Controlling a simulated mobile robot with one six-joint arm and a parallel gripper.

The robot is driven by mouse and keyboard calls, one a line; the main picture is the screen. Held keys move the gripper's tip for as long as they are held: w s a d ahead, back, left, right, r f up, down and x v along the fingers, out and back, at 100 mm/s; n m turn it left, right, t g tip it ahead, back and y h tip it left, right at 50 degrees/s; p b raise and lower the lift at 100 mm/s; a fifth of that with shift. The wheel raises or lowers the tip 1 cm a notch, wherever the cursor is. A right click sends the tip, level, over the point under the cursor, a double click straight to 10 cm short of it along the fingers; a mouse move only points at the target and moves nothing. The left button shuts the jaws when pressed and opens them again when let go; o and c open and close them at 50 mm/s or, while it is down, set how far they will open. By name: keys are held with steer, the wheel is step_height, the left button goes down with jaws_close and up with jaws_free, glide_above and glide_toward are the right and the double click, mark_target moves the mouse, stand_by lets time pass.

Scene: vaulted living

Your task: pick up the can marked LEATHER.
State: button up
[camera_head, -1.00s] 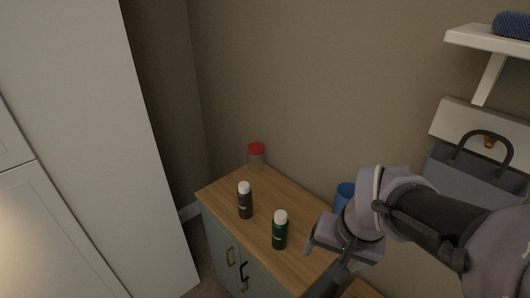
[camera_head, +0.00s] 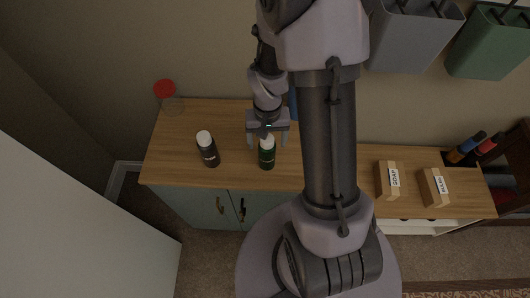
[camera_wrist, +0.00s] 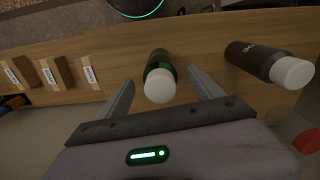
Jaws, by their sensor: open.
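A green can (camera_head: 267,157) with a white cap stands upright on the wooden cabinet top. A dark can (camera_head: 209,153) with a white cap stands to its left. Both cans show in the wrist view, the green one (camera_wrist: 158,66) in the middle and the dark one (camera_wrist: 252,58) at right. I cannot read the word LEATHER on either. My gripper (camera_head: 267,139) is open and empty at the green can's cap; in the wrist view its fingers (camera_wrist: 161,80) appear on either side of that can, with gaps.
A red-lidded jar (camera_head: 171,100) stands at the back left corner. Small labelled boxes (camera_head: 388,181) (camera_head: 433,187) stand to the right. A blue item (camera_head: 293,104) is partly hidden behind my arm. Wall bins (camera_head: 411,38) hang above. Wood is clear between the cans.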

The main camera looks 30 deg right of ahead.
step_height(320, 180, down, 7)
steer(key=shift+w+d+b, duration=0.15)
steer(key=shift+b, duration=0.95)
steer(key=shift+r, duration=0.15)
steer(key=shift+c, duration=0.3)
jaws_close()
